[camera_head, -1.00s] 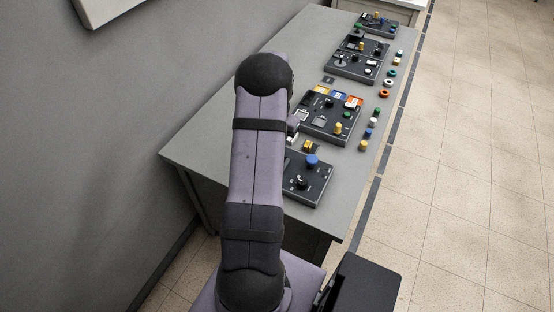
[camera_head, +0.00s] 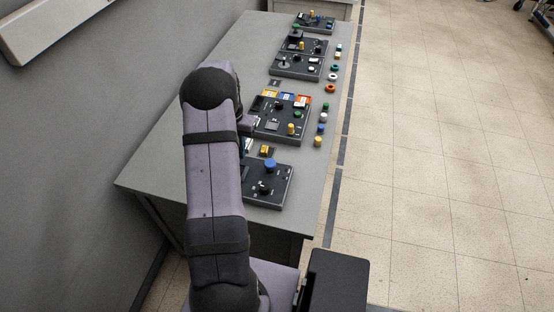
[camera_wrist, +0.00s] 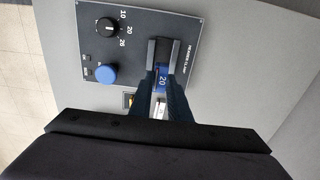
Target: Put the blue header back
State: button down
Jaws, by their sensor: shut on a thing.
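In the wrist view my gripper (camera_wrist: 163,72) is shut on the blue header (camera_wrist: 162,83), a small blue block marked 20. The header is at the edge of the black header clamp panel (camera_wrist: 75,62), between two grey upright pieces. I cannot tell whether it touches the panel. The panel bears a blue knob (camera_wrist: 106,74) and a black dial (camera_wrist: 106,28). In the head view this panel (camera_head: 283,195) is at the near end of the table, and my arm hides the gripper and held header. Yellow, blue (camera_head: 287,97) and orange patches line the back of the panel beyond.
The grey table (camera_head: 165,165) holds several black panels in a row. A small yellow-topped piece (camera_head: 266,151) lies between the two nearest panels. Several coloured caps and rings, including an orange ring (camera_head: 330,88), lie along the right edge. The table's left side is bare.

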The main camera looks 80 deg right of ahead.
jog(key=s+d+b, duration=0.7)
jog(key=s+d, duration=0.6)
jog(key=s, duration=0.2)
notch_tip(320, 180, down, 4)
jog(key=shift+f+b, duration=0.15)
jog(key=shift+b, duration=0.25)
jog(key=shift+f+p, duration=0.75)
jog(key=shift+f, duration=1.7)
jog(key=shift+d+f, duration=0.1)
jog(key=shift+f, duration=0.1)
jog(key=c, duration=1.7)
grip_release()
jog(key=shift+o, duration=0.2)
jog(key=shift+r, duration=0.15)
